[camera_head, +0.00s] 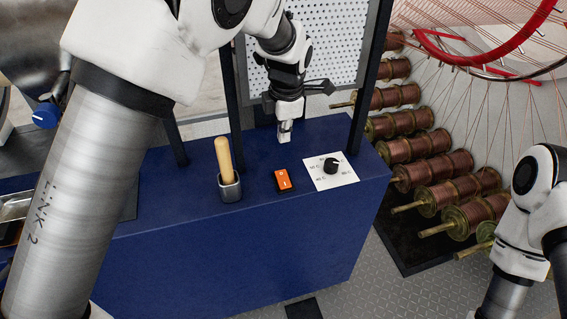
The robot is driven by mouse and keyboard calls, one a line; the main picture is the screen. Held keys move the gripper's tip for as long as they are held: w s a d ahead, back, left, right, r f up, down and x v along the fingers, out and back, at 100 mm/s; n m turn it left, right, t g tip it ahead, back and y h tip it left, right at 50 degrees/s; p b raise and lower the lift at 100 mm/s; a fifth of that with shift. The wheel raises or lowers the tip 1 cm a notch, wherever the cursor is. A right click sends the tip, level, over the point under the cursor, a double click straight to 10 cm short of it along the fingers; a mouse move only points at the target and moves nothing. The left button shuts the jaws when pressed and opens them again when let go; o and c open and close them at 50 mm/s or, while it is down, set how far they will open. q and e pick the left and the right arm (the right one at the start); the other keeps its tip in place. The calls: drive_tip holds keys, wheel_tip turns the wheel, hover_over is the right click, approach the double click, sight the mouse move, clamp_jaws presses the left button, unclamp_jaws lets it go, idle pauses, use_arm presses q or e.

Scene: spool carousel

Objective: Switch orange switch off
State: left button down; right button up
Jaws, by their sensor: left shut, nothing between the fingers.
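The orange switch (283,180) is a small rocker in a dark frame on the top of the blue cabinet (250,240). White marks show on its face, but I cannot tell for certain which side is pressed. My left gripper (285,138) is shut and empty, pointing down behind the switch, apart from it. My right arm shows at the right edge, but its gripper is out of view.
A white dial plate with a black knob (331,165) lies right of the switch. A wooden-handled tool (224,158) stands in a metal cup (230,188) to the left. A perforated panel (318,45) rises behind. Copper spools (442,193) line the right side.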

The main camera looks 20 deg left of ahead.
use_arm(q)
approach(283, 173)
drive_tip(key=f+p, duration=0.1)
drive_tip(key=f, duration=0.1)
drive_tip(key=f+p, duration=0.1)
drive_tip(key=f, duration=0.1)
drive_tip(key=w+f+p, duration=0.1)
drive_tip(key=f, duration=0.1)
drive_tip(key=shift+a+f, duration=0.15)
drive_tip(key=shift+a, duration=0.15)
drive_tip(key=shift+f, duration=0.4)
use_arm(e)
drive_tip(key=r, duration=0.1)
drive_tip(key=w+r, duration=0.1)
drive_tip(key=r, duration=0.1)
